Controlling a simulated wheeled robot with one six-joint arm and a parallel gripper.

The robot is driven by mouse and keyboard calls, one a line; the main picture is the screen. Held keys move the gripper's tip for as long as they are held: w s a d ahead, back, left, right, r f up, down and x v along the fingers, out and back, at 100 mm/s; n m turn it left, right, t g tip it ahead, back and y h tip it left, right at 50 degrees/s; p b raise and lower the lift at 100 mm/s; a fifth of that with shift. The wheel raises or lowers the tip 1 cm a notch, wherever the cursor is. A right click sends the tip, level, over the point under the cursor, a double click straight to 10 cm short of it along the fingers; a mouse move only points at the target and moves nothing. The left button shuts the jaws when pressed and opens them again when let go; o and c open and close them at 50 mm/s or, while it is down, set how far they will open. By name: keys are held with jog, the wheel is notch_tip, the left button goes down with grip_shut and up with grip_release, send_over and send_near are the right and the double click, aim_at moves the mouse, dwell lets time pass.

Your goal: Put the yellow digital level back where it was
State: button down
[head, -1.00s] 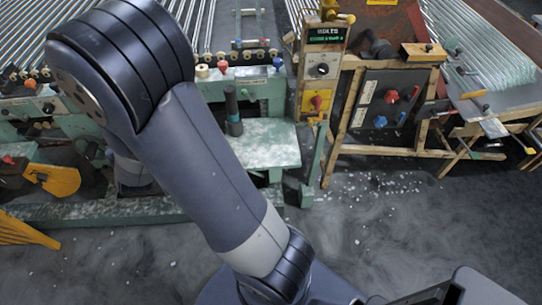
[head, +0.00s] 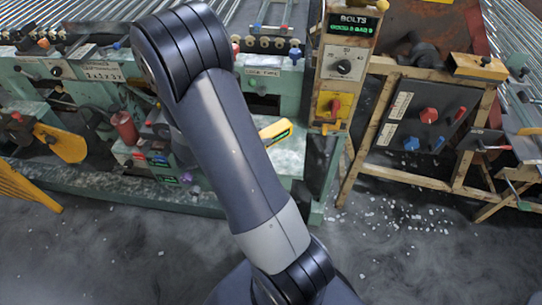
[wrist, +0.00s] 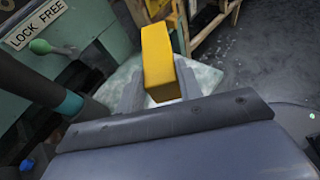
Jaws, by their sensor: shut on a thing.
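The yellow digital level (wrist: 158,55) stands out between the two fingers of my gripper (wrist: 160,84) in the wrist view. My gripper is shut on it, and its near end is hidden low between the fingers. My gripper is hidden behind my arm there. The level is over the pale speckled green shelf (head: 284,163) of the machine. I cannot tell whether it touches the shelf.
A wooden post with a BOLTS display (head: 352,27) and a wooden-framed panel with red and blue knobs (head: 425,118) stand to the right. In the wrist view a LOCK FREE label (wrist: 37,25) and a dark post (wrist: 40,85) are at left. White bits litter the open floor (head: 390,225).

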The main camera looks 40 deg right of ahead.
jog(key=shift+f+b, duration=0.4)
jog(key=shift+f, duration=3.8)
jog(key=shift+f, duration=0.15)
jog(key=c, duration=1)
grip_release()
jog(key=shift+o, duration=0.2)
jog(key=shift+r, duration=0.25)
jog(key=v, duration=1.2)
